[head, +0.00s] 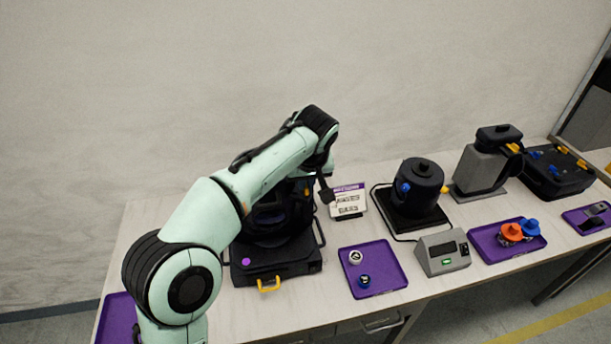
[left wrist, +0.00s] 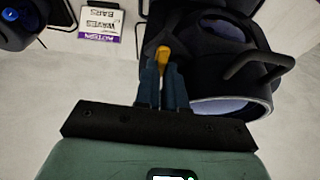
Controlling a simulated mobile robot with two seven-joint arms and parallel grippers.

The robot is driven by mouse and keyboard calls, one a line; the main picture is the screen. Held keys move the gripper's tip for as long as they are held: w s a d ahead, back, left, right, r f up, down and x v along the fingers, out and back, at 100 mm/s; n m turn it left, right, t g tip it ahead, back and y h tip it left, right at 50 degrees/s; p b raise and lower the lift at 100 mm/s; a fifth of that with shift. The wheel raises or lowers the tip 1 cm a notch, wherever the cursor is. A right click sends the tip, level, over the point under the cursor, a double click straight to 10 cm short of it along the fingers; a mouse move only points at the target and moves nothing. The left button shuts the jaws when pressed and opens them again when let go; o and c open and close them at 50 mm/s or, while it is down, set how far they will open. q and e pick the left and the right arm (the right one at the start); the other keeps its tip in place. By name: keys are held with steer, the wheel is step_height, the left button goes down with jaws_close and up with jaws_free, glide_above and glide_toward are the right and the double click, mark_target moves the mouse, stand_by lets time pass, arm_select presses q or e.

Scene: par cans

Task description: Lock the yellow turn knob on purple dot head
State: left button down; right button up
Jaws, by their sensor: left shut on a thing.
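The purple dot head is a black lamp (head: 275,215) on a black base, with a purple dot (head: 246,261) on the base's front face. My left arm crosses in front of it and hides part of the lamp. My left gripper (head: 325,190) is at the lamp's right side. In the left wrist view, the gripper (left wrist: 162,75) is shut on the yellow turn knob (left wrist: 164,54), which shows between and just beyond the fingertips, against the black yoke. The lamp's round rim and a curved black handle (left wrist: 260,68) lie to the right. The right gripper is not in view.
A white sign card (head: 347,200) stands close right of the gripper. Further right are a black can (head: 417,190) with a blue knob, a grey box (head: 443,252) with a green light, and purple trays (head: 374,290). A yellow latch (head: 268,285) is on the base's front.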

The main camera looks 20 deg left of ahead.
arm_select(q)
steer(key=n, duration=0.1)
steer(key=n+g+y+p, duration=0.1)
steer(key=n, duration=0.1)
steer(key=shift+w+d+r+n, duration=0.1)
steer(key=shift+r+n, duration=0.05)
steer(key=shift+n, duration=0.15)
steer(key=n+g+p, duration=0.1)
steer(key=n, duration=0.2)
steer(key=shift+n+y+p, duration=0.3)
steer(key=shift+y, duration=0.1)
steer(key=shift+w+n+g+p, duration=0.1)
steer(key=shift+n+g+p, duration=0.2)
steer(key=shift+n+g, duration=0.55)
steer(key=shift+n, duration=1.15)
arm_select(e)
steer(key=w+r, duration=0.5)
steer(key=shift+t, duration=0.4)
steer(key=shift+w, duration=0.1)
arm_select(q)
steer(key=c, duration=1.2)
jaws_free()
